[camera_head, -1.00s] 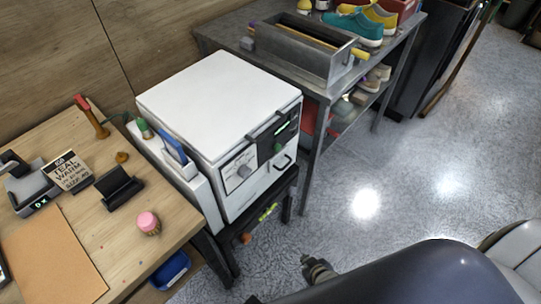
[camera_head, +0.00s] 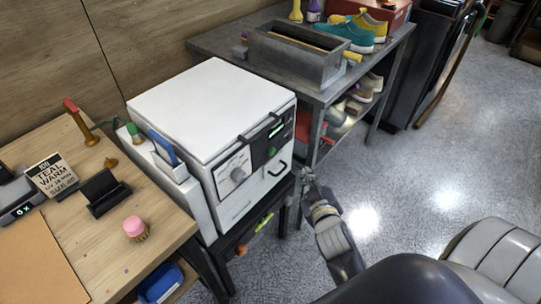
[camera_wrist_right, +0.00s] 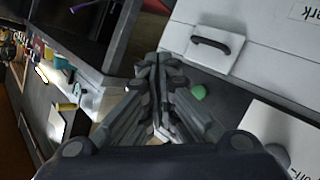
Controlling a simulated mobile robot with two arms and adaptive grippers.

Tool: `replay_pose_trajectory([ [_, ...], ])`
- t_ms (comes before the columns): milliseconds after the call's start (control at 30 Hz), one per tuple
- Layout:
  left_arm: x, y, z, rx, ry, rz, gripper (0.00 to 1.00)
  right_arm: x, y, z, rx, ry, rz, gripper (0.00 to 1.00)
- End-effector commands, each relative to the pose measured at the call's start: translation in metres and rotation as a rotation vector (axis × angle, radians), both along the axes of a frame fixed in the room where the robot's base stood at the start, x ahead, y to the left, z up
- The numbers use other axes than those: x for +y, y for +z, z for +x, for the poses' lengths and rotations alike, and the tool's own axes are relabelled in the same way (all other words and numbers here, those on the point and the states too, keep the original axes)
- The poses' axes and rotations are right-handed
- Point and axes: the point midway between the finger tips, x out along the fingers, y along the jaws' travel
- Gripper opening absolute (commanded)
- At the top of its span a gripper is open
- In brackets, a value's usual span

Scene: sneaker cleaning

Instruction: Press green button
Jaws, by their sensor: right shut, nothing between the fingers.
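A white box-shaped machine (camera_head: 212,105) stands between the wooden table and the grey metal table. Its front has a dark panel with a lit green display (camera_head: 276,129) and a round green button (camera_head: 271,152) below it. The green button also shows in the right wrist view (camera_wrist_right: 198,92), just right of the fingers. My right gripper (camera_head: 307,172) is shut and empty, in front of and to the right of the machine's front, apart from the button in the head view. Its closed fingers (camera_wrist_right: 156,60) also show in the wrist view. My left gripper is not in view.
A dark handle (camera_head: 277,168) juts from the machine's front, below the button. The grey metal table (camera_head: 222,42) with a metal bin and shoes stands close by on the right. The wooden table (camera_head: 95,255) is at the left. Open floor lies at the right.

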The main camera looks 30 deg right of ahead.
Motion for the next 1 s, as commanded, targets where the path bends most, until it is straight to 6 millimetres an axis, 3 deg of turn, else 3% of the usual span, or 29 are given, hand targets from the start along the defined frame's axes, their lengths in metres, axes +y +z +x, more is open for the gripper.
replay_pose_trajectory([
  [367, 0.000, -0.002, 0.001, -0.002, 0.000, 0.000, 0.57, 0.002, -0.001, 0.005, 0.000, 0.001, 0.001, 0.00],
  [800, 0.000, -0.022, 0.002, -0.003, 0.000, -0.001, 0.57, 0.024, -0.002, 0.057, -0.002, 0.002, 0.002, 0.00],
  [1000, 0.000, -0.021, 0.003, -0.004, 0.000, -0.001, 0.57, 0.031, -0.001, 0.075, 0.001, 0.000, 0.002, 0.00],
])
